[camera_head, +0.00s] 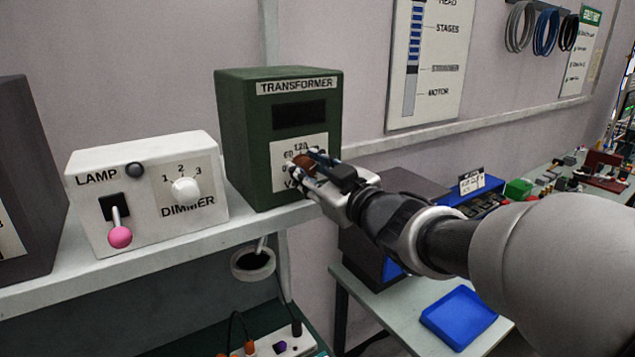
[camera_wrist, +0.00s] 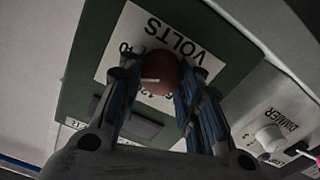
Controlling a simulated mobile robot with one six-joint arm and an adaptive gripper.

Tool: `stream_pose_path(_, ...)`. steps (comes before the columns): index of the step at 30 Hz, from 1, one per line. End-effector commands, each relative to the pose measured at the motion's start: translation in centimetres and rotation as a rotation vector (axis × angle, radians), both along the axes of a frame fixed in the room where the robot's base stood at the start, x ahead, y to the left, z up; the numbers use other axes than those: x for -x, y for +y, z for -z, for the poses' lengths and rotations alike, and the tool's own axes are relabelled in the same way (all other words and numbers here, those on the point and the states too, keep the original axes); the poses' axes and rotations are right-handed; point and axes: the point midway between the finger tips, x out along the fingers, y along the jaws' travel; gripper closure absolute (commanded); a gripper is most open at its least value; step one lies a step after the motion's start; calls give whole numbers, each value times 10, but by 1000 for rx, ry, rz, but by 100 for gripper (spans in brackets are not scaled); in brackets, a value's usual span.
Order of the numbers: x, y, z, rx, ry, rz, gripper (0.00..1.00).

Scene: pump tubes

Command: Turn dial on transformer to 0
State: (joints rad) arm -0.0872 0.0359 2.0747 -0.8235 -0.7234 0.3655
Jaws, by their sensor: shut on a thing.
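The green transformer (camera_head: 237,140) stands on the shelf, with a dark display window and a white scale plate on its front. Its brown round dial (camera_wrist: 161,75) sits on the white plate and bears a pale pointer mark. My gripper (camera_head: 305,169) is in front of the plate, its fingers on either side of the dial. In the wrist view my gripper (camera_wrist: 156,85) is shut on the dial, with blue-lined fingers. The plate reads VOLTS, and some numbers show. My fingers hide part of the scale, so the exact setting is unclear.
A white lamp box (camera_head: 150,230) with a dimmer knob and pink-tipped lever stands to the left on the shelf (camera_head: 40,280). A blue tray (camera_head: 458,316) lies on the lower table at right. A ring holder (camera_head: 252,263) hangs under the shelf.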

Motion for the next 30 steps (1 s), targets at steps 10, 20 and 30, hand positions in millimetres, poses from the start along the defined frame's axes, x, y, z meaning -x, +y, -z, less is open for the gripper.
stream_pose_path(10, 0, 0, 3, 274, -187, 1, 91)
stream_pose_path(20, 0, 0, 4, 535, -361, 2, 91)
stream_pose_path(30, 0, 1, 4, 803, -541, 1, 91)
